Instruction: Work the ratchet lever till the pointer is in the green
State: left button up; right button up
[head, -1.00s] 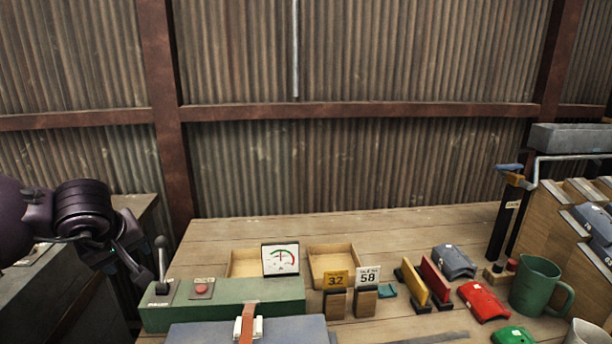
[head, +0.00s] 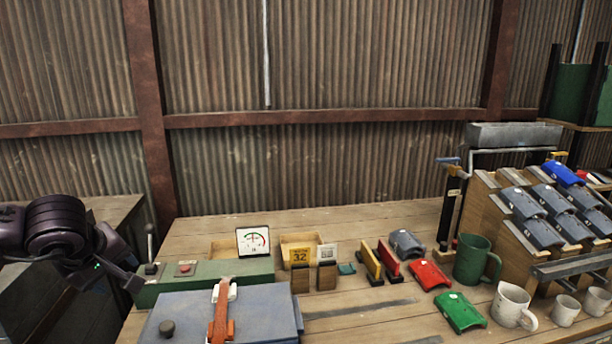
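The ratchet lever (head: 150,246) is a thin upright rod with a dark knob, standing at the left end of a green box (head: 206,271). The gauge (head: 253,242) is a white dial on the box's back edge, with green and red on its arc. Its pointer looks close to vertical, but is too small to read surely against the green. My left gripper (head: 132,286) is dark and hangs just left of and below the lever, apart from it in the picture. Its finger opening cannot be made out. My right gripper is not in view.
A red button (head: 185,268) sits beside the lever. A grey-blue case (head: 265,310) with an orange latch lies in front. Wooden trays, number tags, coloured pieces and a green mug (head: 472,260) stand further right. A sloped rack (head: 515,215) is at the right.

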pick_arm(q)
jog(key=w+d+r+n+t+h, duration=0.1)
jog(key=d+r+n+t+h, duration=0.1)
jog(key=d+n+h, duration=0.75)
jog(key=d+r+n+t+h, duration=0.25)
jog(key=d+n+h, duration=0.45)
jog(key=d+n, duration=0.45)
jog(key=s+a+f+n+t+y, duration=0.1)
jog(key=a+f+n+t+y, duration=0.3)
jog(key=f+n, duration=0.75)
jog(key=s+a+f+n+t+y, duration=0.2)
jog(key=a+f+n+y, duration=0.35)
jog(key=n, duration=1.05)
jog(key=s+a+f+n+g+y+p, duration=0.1)
jog(key=s+f+n+g+y, duration=0.4)
jog(key=s+f, duration=1.5)
jog(key=s+n, duration=0.2)
jog(key=n, duration=0.3)
jog(key=shift+s+a+f+n+g+y, duration=0.2)
jog(key=shift+a+f+n+g+y, duration=0.05)
jog(key=shift+a+n+g+y, duration=0.15)
